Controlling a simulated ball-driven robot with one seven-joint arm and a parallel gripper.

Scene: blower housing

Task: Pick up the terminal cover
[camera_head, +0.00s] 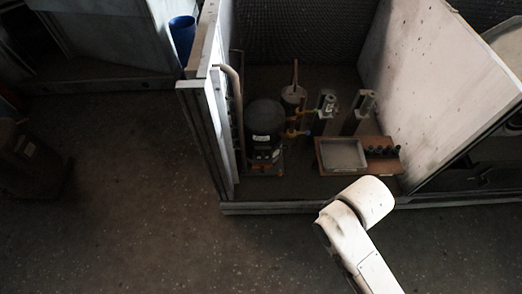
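A black cylindrical unit (266,117) with a pale label stands upright at the back left of the walled bay. A small dark part with pale and orange marks (264,155) sits low on its front. I cannot tell whether this is the terminal cover, and I make out no other part as the cover for certain. My white arm (348,232) reaches up from the lower right, in front of the bay's front edge. My gripper's fingers do not show.
A shallow grey tray (342,154) lies on a brown board (384,165), beside several small dark parts (382,151). Two metal-topped posts stand behind. A pale panel (430,85) closes the right side; a narrow wall (205,100) closes the left. The floor in front is clear.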

